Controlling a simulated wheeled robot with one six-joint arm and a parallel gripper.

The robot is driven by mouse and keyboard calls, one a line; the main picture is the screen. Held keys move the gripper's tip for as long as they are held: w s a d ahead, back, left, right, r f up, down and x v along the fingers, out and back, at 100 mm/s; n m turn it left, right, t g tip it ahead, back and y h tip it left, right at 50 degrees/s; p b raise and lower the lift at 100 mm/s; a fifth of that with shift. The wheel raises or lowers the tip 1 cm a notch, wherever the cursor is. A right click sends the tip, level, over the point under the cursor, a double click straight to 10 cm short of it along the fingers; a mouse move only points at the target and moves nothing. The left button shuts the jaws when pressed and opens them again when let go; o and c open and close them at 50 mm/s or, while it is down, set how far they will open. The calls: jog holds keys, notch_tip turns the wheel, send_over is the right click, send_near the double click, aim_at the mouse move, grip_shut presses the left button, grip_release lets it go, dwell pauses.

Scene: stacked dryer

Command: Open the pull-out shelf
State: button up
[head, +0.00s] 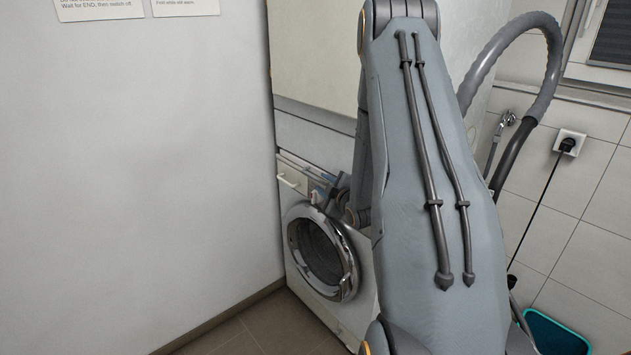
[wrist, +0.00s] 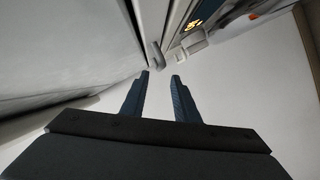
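The pull-out shelf appears as a thin pale strip (head: 304,165) between the upper machine and the washer in the head view. It looks closed, and my arm hides its right part. My gripper (head: 336,192) is partly hidden at the washer's upper front. In the wrist view my gripper (wrist: 161,77) is open, with two dark blue fingers apart and nothing visible between them. A short grey handle-like bar (wrist: 157,56) lies just beyond the fingertips. I cannot tell whether it belongs to the shelf.
The washer (head: 352,318) has a round chrome door (head: 353,270) and a drawer front (head: 291,180). The upper machine (head: 315,55) stands above. A plain wall (head: 140,170) is close on the left. A hose (head: 487,70) and a teal bin (head: 555,335) are at right.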

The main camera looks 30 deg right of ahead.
aim_at(315, 178)
jog(key=shift+p+x, duration=0.7)
jog(key=shift+x, duration=2.85)
grip_shut()
